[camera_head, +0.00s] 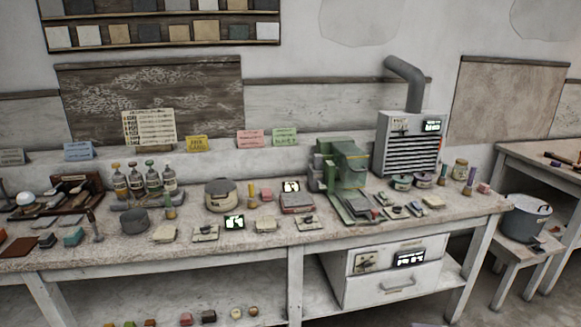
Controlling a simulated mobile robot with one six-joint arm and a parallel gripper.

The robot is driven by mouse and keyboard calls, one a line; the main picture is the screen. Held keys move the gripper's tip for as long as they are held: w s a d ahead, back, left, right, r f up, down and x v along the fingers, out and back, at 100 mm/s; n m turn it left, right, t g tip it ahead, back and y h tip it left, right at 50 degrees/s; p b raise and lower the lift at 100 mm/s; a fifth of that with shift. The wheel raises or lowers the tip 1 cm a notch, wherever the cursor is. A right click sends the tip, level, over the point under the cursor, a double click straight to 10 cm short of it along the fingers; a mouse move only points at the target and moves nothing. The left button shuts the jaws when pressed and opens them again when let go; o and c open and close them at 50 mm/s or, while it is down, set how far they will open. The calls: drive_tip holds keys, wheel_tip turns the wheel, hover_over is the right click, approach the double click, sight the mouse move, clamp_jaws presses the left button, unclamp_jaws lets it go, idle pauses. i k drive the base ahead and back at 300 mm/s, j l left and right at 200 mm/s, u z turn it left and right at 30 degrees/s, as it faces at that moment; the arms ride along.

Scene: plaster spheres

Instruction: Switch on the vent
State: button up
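What looks like the vent (410,155) is a pale grey louvred box at the back right of the workbench. A thick grey pipe (409,78) rises from its top and bends toward the wall. On its upper front, a small switch plate (400,125) sits at the left and a dark display (432,127) with pale marks at the right. The switch position and the display text are too small to read. My gripper is not in view.
The workbench (130,250) is crowded. A green machine (343,170) stands just left of the vent, and small jars (423,179) stand before it. Below is a white drawer cabinet (395,270) with its own switch and display. A bucket (526,217) sits on a stool at right.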

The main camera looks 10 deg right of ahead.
sight(416, 206)
drive_tip(key=i+l, duration=0.1)
drive_tip(key=l, duration=3.25)
drive_tip(key=i+l, duration=0.15)
drive_tip(key=l, duration=1.5)
